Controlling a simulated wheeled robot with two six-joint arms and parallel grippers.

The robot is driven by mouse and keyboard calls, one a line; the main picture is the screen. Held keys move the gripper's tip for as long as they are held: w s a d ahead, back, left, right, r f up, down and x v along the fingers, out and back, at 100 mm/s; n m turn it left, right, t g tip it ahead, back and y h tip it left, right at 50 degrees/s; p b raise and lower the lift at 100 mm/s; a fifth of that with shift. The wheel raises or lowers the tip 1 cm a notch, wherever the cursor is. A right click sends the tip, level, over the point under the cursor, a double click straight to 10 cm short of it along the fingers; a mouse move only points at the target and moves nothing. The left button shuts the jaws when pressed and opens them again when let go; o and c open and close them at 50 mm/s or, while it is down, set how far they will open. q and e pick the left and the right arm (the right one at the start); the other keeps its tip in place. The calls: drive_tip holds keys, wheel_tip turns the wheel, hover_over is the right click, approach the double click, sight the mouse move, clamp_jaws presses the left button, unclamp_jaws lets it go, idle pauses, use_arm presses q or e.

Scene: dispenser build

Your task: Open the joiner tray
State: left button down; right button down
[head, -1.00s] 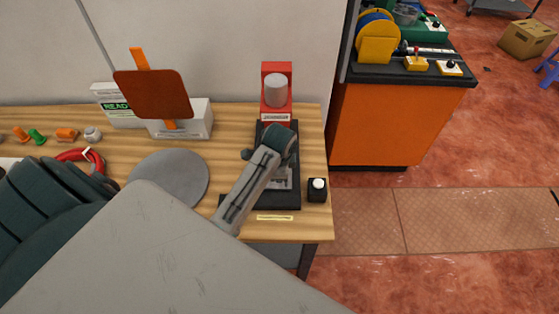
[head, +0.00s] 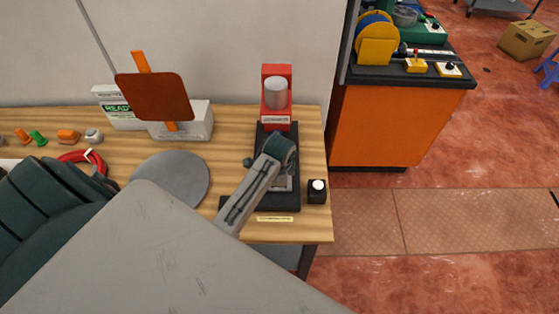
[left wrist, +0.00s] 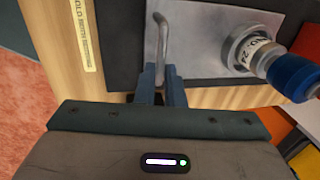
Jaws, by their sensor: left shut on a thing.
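The joiner (head: 277,115) is a red press on a black base at the right end of the wooden bench. Its tray (left wrist: 200,30) shows in the left wrist view as a bare metal plate with a thin raised metal handle (left wrist: 161,35). My left gripper (left wrist: 160,82) is shut on the handle. In the head view my own arm covers the fingers and much of the tray. A grey cylindrical part (left wrist: 246,52) with a white number label and a blue end is at the right of the plate. My right gripper is not in view.
A black box with a white button (head: 317,191) stands right of the joiner base. A yellow label strip (head: 275,219) lies in front. A grey disc (head: 170,180) and a white box (head: 184,122) are to the left.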

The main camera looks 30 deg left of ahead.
use_arm(q)
drive_tip(key=s+d, duration=0.5)
drive_tip(key=s, duration=0.3)
drive_tip(key=shift+w+a, duration=0.1)
drive_tip(key=shift+w, duration=0.05)
drive_tip(key=c, duration=1.5)
unclamp_jaws()
drive_tip(key=r, duration=0.3)
drive_tip(key=s+r+b, duration=0.1)
drive_tip(key=r, duration=0.3)
drive_tip(key=s+d+r+b, duration=0.1)
drive_tip(key=r, duration=0.2)
drive_tip(key=shift+r, duration=0.35)
